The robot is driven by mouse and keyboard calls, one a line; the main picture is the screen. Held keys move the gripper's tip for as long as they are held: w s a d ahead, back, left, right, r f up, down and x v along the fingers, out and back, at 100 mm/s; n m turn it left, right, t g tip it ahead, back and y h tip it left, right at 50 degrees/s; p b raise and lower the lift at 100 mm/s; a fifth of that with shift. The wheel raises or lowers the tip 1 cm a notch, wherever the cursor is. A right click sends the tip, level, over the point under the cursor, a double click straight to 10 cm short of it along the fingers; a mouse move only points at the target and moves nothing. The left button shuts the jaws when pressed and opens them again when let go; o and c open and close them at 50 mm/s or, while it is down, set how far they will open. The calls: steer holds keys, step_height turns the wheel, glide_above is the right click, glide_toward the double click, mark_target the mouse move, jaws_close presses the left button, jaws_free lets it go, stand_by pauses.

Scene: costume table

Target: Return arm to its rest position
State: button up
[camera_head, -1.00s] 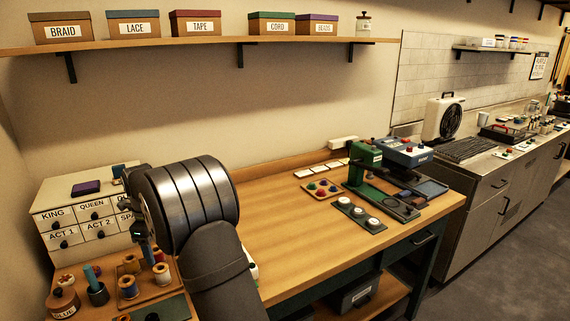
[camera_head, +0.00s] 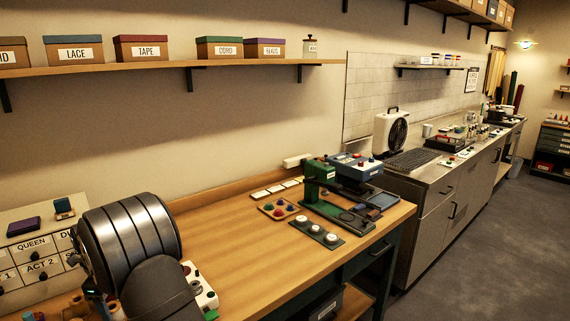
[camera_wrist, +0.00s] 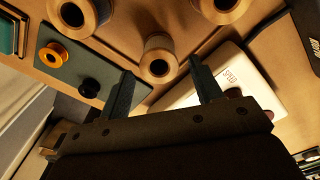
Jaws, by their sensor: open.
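My gripper (camera_wrist: 162,84) shows in the wrist view with its two dark fingers apart and nothing between them. It hangs above a wooden tray with thread spools; one spool (camera_wrist: 158,58) lies just beyond the fingertips. A white box with red buttons (camera_wrist: 232,75) is behind and beside the right finger. In the head view my arm fills the lower left, and its links hide most of the gripper.
A labelled drawer cabinet (camera_head: 36,252) stands left of my arm. A green press (camera_head: 317,180), a strip with white buttons (camera_head: 316,232) and a tray of coloured buttons (camera_head: 278,208) stand farther right. The front middle of the wooden table (camera_head: 262,260) is clear.

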step_height(320, 180, down, 3)
steer(key=shift+f, duration=0.2)
step_height(320, 180, up, 12)
step_height(320, 180, down, 12)
steer(key=shift+f, duration=0.15)
step_height(320, 180, up, 4)
steer(key=shift+r, duration=0.2)
steer(key=w+d+r, duration=0.4)
steer(key=w+d, duration=0.2)
steer(key=d, duration=0.2)
steer(key=w+d+r, duration=0.4)
steer(key=w+d, duration=0.2)
steer(key=d, duration=0.3)
steer(key=w+d+r, duration=0.4)
steer(key=w+d, duration=0.2)
steer(key=d, duration=0.2)
steer(key=a+f, duration=0.2)
steer(key=a, duration=0.2)
steer(key=a+f, duration=0.3)
steer(key=a, duration=0.1)
steer(key=s+a+f, duration=0.1)
steer(key=a+f, duration=0.2)
steer(key=a, duration=0.1)
steer(key=shift+s+a+f, duration=0.1)
steer(key=shift+a+f, duration=0.05)
steer(key=shift+f, duration=0.65)
